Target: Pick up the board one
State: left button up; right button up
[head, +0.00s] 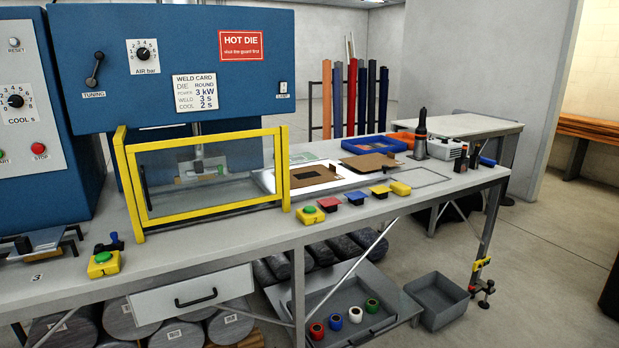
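Two flat brown boards lie on the grey workbench (440,195), right of the yellow-framed press guard (208,203). The nearer brown board (320,171) has a dark rectangle on it and lies on a bright white panel. The farther brown board (368,163) lies behind and to the right, with a small dark upright part near its edge. I cannot read any number on either board, so I cannot tell which is board one. Neither of my grippers is in view.
A blue press housing (185,100) stands over the guard. Coloured blocks and a green button box (310,215) line the bench's front edge. A blue tray (373,146), an orange tray (403,138) and a tool (421,133) stand behind.

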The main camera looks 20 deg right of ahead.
aim_at(303, 177)
jog(key=l+u, duration=0.15)
jog(key=u, duration=0.4)
jog(key=l+u, duration=0.2)
jog(key=l, duration=0.3)
jog(key=l+u, duration=0.2)
jog(key=l, duration=0.3)
jog(key=k+l+u, duration=0.25)
jog(key=l, duration=0.2)
jog(key=l+u, duration=0.2)
jog(key=l, duration=0.25)
